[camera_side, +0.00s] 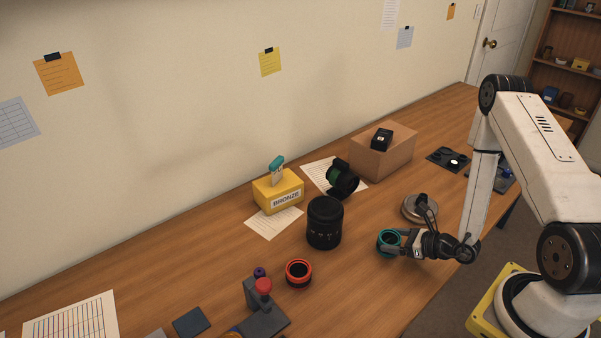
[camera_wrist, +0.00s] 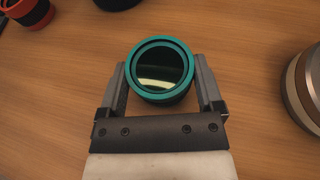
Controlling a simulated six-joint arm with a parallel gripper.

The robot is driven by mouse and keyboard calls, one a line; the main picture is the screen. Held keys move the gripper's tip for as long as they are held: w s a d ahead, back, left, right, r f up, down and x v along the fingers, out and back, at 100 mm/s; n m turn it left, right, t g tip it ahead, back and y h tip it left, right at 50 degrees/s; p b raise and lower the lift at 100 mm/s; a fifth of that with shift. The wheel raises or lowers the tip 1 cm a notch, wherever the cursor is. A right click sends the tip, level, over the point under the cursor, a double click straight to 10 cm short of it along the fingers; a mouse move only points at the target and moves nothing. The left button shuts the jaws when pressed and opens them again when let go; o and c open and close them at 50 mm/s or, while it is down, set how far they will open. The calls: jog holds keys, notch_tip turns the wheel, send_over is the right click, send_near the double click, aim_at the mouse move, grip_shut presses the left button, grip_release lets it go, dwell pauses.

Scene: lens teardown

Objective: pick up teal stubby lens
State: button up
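The teal stubby lens (camera_side: 388,242) stands on the wooden table near its front edge. In the wrist view the teal-rimmed lens (camera_wrist: 160,68) sits between the two fingers, its dark glass facing the camera. My gripper (camera_side: 391,244) reaches in low from the right, and its fingers lie on either side of the lens; the wrist view shows the gripper (camera_wrist: 160,80) too. The fingertips are close to the lens sides. I cannot tell whether they press on it. The lens's lower part is mostly hidden.
A silver round part (camera_side: 415,207) is just behind my gripper. A tall black lens (camera_side: 324,222) and a red-ringed lens (camera_side: 298,273) stand to the left. Farther back are a yellow BRONZE box (camera_side: 278,191), a green-black lens (camera_side: 343,178) and a cardboard box (camera_side: 383,155).

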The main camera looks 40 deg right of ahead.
aim_at(395, 239)
jog(key=c, duration=0.6)
jog(key=shift+r, duration=0.2)
jog(key=shift+r, duration=4.8)
